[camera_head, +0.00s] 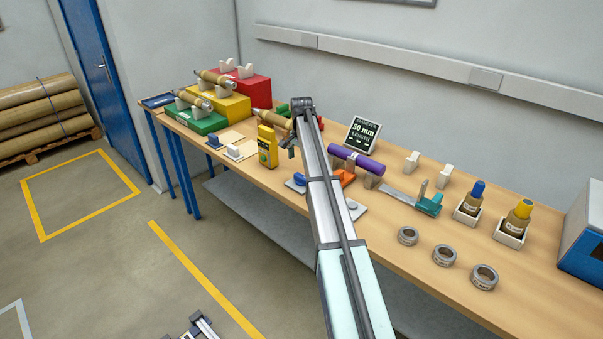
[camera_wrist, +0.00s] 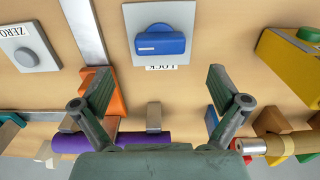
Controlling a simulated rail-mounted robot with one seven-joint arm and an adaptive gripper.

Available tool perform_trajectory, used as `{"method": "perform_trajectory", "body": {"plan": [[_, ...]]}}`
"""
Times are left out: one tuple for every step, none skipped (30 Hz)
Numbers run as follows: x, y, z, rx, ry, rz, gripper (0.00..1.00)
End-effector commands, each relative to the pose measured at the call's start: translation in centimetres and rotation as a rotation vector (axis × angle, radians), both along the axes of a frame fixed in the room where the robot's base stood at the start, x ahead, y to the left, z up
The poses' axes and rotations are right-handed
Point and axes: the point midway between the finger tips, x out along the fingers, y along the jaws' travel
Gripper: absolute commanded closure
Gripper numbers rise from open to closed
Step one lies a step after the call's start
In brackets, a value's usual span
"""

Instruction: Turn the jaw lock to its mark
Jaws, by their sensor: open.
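The jaw lock is a blue knob (camera_wrist: 160,42) on a pale square plate (camera_wrist: 185,12) lettered LOCK, which reads upside down in the wrist view. Its bar lies roughly level across that picture, with a pale strip on its lower side. In the head view the blue knob (camera_head: 299,178) sits just left of my arm, and its plate is partly hidden. My gripper (camera_wrist: 162,97) is open and empty, its fingers spread wide. The knob lies beyond the fingertips in the picture, between their lines, apart from them. I cannot make out a separate mark.
An orange block (camera_wrist: 103,92) and metal bar (camera_wrist: 82,30) lie beside the lock, with a ZERO button (camera_wrist: 30,55) beyond. A purple roll (camera_head: 357,162) rests on supports. A yellow device (camera_head: 267,146) stands left of the lock. Grey rings (camera_head: 444,255) lie at the front right.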

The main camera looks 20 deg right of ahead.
Motion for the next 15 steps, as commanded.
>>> {"method": "perform_trajectory", "body": {"plan": [[-0.1, 0.0, -0.9, 0.000, 0.002, 0.000, 0.02], [-0.1, 0.0, -1.4, 0.001, 0.003, 0.000, 0.02], [-0.1, 0.0, -2.1, 0.000, 0.002, 0.000, 0.02], [-0.1, 0.0, -2.6, 0.001, 0.001, 0.000, 0.02], [-0.1, 0.0, -3.2, 0.001, 0.001, 0.000, 0.02], [-0.1, 0.0, -3.8, 0.000, 0.002, 0.000, 0.02], [-0.1, 0.0, -4.2, 0.001, 0.001, 0.000, 0.02], [0.0, 0.0, -4.6, 0.001, 0.001, 0.000, 0.02], [0.0, 0.0, -5.1, 0.000, 0.001, 0.000, 0.02], [0.0, 0.0, -5.4, 0.001, 0.001, 0.000, 0.02], [0.0, 0.0, -5.7, 0.001, 0.001, 0.000, 0.02], [0.0, 0.0, -6.0, 0.000, 0.001, 0.000, 0.02], [0.0, 0.0, -6.2, 0.000, 0.000, 0.000, 0.02], [0.0, 0.0, -6.3, 0.000, 0.000, 0.000, 0.02], [0.0, 0.0, -6.5, 0.000, 0.000, 0.000, 0.02]]}}
